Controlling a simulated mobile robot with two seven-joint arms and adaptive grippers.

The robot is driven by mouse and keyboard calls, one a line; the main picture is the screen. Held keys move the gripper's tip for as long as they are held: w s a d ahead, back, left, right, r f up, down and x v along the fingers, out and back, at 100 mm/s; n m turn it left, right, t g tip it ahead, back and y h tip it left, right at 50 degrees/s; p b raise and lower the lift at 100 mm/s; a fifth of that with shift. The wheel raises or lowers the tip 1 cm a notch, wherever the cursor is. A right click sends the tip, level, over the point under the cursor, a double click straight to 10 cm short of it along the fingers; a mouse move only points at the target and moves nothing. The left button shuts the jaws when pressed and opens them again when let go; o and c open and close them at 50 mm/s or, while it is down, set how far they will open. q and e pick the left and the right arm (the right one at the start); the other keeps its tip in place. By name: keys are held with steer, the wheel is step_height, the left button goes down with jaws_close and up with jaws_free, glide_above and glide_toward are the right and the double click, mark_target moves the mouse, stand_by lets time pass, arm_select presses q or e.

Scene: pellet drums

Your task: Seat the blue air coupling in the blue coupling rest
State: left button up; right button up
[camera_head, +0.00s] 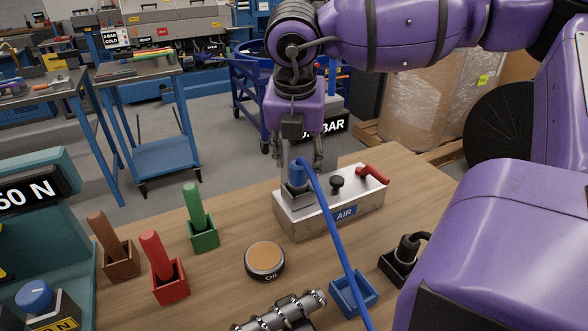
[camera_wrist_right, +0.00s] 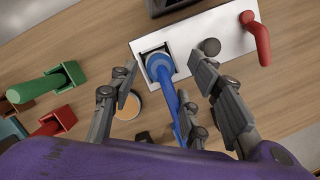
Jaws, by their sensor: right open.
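The blue air coupling (camera_head: 297,172) stands upright in a socket at the left end of the silver AIR block (camera_head: 310,216). Its blue hose (camera_head: 338,245) runs down toward the table's front. In the right wrist view the coupling (camera_wrist_right: 158,66) shows in its square socket. My right gripper (camera_head: 298,156) is open above the coupling, its fingers apart on either side, not closed on it. The blue coupling rest (camera_head: 346,301), an open blue holder, stands on the table in front of the block, the hose passing over it.
The block also carries a black knob (camera_head: 337,182) and red lever (camera_head: 372,174).

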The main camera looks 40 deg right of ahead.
mark_target(296, 164)
steer(key=x, duration=0.5)
steer(key=shift+w+a+f+b, duration=0.1)
steer(key=shift+b, duration=0.2)
jaws_close()
